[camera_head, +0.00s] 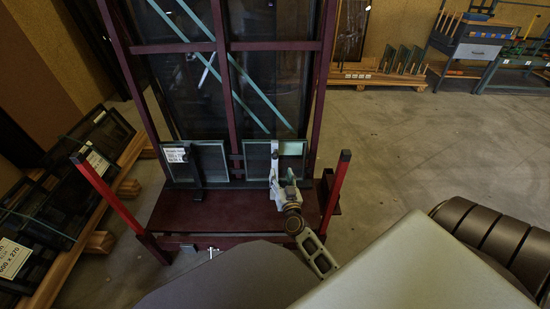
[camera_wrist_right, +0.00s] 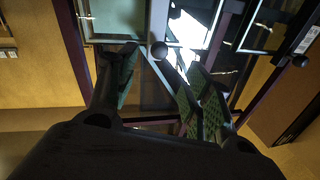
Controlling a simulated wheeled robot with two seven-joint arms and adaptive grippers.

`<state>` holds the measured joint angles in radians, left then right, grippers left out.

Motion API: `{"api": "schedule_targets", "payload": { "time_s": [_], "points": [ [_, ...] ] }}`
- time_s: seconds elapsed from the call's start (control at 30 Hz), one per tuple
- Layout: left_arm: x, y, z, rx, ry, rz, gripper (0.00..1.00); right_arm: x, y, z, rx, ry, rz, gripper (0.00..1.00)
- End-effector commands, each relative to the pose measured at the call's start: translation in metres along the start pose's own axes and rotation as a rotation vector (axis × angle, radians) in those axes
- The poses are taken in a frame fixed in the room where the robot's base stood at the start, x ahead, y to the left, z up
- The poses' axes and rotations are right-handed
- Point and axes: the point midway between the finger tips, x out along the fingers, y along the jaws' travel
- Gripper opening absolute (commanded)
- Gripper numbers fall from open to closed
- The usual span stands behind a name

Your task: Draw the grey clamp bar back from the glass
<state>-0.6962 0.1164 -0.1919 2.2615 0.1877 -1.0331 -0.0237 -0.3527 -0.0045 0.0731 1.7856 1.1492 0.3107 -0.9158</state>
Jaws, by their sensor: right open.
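The grey clamp bar (camera_wrist_right: 158,20) shows in the right wrist view as an upright bar with a dark round knob (camera_wrist_right: 159,50) at its end, in front of the glass. In the head view the small right-hand glass pane (camera_head: 291,148) stands on the dark red frame. My right gripper (camera_head: 281,176) is in front of that pane and hides part of the clamp there. In the right wrist view its green-padded fingers (camera_wrist_right: 160,75) are apart, with the knob appearing in the gap between them; I cannot tell whether they touch it. My left gripper is out of view.
A second pane (camera_head: 210,158) with a white label and a dark clamp (camera_head: 194,180) stands left on the frame. Red posts (camera_head: 335,185) rise at both ends of the ledge (camera_head: 235,215). Dark panes on wooden racks (camera_head: 65,270) lie left.

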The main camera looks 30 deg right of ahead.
Motion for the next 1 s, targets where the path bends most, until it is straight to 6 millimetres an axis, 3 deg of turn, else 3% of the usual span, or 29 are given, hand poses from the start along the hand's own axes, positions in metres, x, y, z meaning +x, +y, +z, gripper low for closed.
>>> {"api": "schedule_targets", "payload": {
  "time_s": [1.0],
  "points": [
    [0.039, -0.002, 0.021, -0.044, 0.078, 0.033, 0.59, 0.088, 0.0, 0.0, 0.0, 0.002, 0.001, 0.51]
  ]
}}
